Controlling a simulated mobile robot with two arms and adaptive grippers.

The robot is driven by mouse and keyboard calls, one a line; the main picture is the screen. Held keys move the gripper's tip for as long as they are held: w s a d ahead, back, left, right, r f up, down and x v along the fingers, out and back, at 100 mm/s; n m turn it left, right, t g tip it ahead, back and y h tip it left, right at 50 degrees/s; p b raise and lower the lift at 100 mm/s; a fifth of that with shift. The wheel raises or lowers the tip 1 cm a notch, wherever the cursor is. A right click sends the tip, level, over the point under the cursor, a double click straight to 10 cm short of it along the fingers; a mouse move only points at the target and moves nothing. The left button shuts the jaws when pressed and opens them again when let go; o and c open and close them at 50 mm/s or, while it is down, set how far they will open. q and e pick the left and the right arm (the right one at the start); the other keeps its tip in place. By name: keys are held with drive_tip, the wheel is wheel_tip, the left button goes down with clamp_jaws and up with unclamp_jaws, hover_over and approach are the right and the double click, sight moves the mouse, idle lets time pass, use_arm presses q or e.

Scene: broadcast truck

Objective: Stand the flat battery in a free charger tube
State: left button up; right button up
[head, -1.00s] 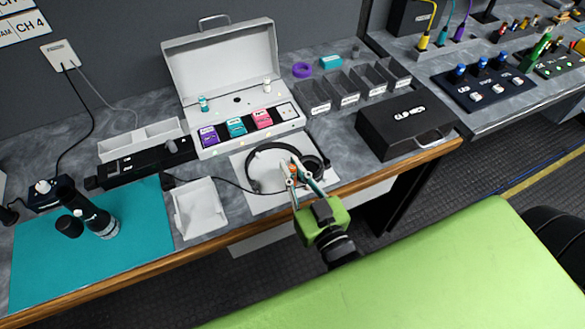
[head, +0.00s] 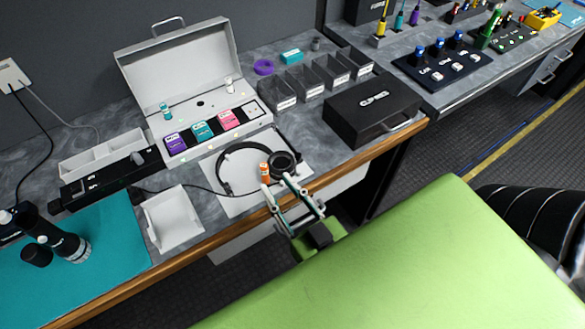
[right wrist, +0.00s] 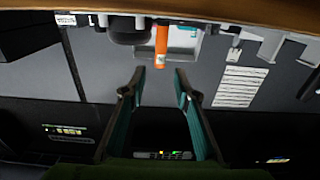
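An orange cylinder (head: 264,175), battery-like in size, stands upright beside the headphones on a white sheet near the table's front edge. It also shows in the right wrist view (right wrist: 161,42), where it lines up between my fingertips but just beyond them. My right gripper (head: 277,184) is open and empty on the near side of the cylinder. An open white case (head: 215,142) holds a teal cylinder (head: 166,111) and a white cylinder (head: 229,86), with a dark round hole between them. I cannot tell for certain which part is the charger tube. My left gripper is out of view.
Headphones (head: 226,162) lie close to the orange cylinder. A white tray (head: 173,218), a black bar (head: 100,183) and a teal mat (head: 110,255) lie to the left. A black case (head: 372,108) and grey bins (head: 276,94) stand to the right.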

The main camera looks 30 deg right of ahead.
drive_tip(key=shift+s+b, duration=0.35)
drive_tip(key=shift+s, duration=2)
drive_tip(key=s+a+f+g+y, duration=0.1)
drive_tip(key=s+f+g, duration=0.15)
drive_tip(key=f, duration=0.95)
drive_tip(key=s+a+f+n+g, duration=0.1)
drive_tip(key=s+f+g, duration=0.15)
drive_tip(key=f, duration=1.05)
drive_tip(key=s+a+f+g+y, duration=0.15)
drive_tip(key=f+g, duration=0.25)
drive_tip(key=f, duration=0.8)
drive_tip(key=s+d+f+n+g+h, duration=0.1)
drive_tip(key=s+d+f+g+h, duration=0.1)
drive_tip(key=s+f, duration=0.7)
wheel_tip(320, 180, down, 4)
drive_tip(key=shift+d+f+g, duration=0.1)
drive_tip(key=shift+d+g, duration=0.75)
drive_tip(key=shift+g, duration=0.25)
drive_tip(key=shift+o, duration=0.6)
drive_tip(key=s+d+f+g+h, duration=0.1)
drive_tip(key=s+d+f+g, duration=0.2)
drive_tip(key=s+d+f, duration=0.3)
drive_tip(key=s, duration=0.3)
drive_tip(key=shift+d+g, duration=0.15)
drive_tip(key=shift+g, duration=0.25)
drive_tip(key=shift+s, duration=0.1)
